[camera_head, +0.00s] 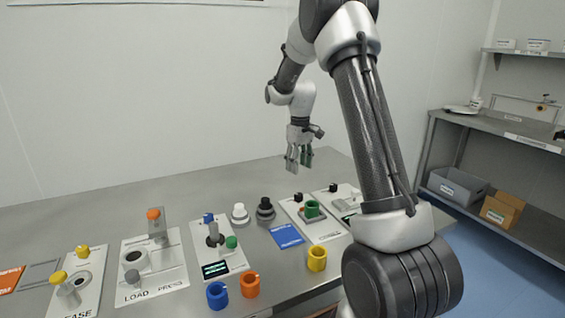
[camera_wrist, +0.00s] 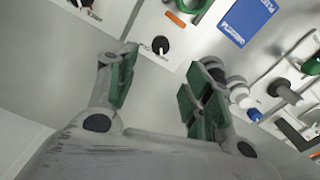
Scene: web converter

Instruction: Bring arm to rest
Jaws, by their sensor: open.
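My gripper (camera_head: 298,160) hangs at the end of my raised arm, above the back part of the metal table (camera_head: 100,205). Its fingers point down, stand apart and hold nothing. In the wrist view my gripper (camera_wrist: 160,90) shows two green-padded fingers with an empty gap between them, and the bench panels lie beyond. My arm is bent, with its dark link crossing the right half of the head view and hiding part of the rightmost panel.
Panels with a press (camera_head: 155,222) and knobs line the table. A blue ring (camera_head: 217,295), orange ring (camera_head: 250,285) and yellow ring (camera_head: 317,259) stand at the front. A green ring (camera_head: 312,208) is on a panel. Shelving with a grey bin (camera_head: 457,187) stands right.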

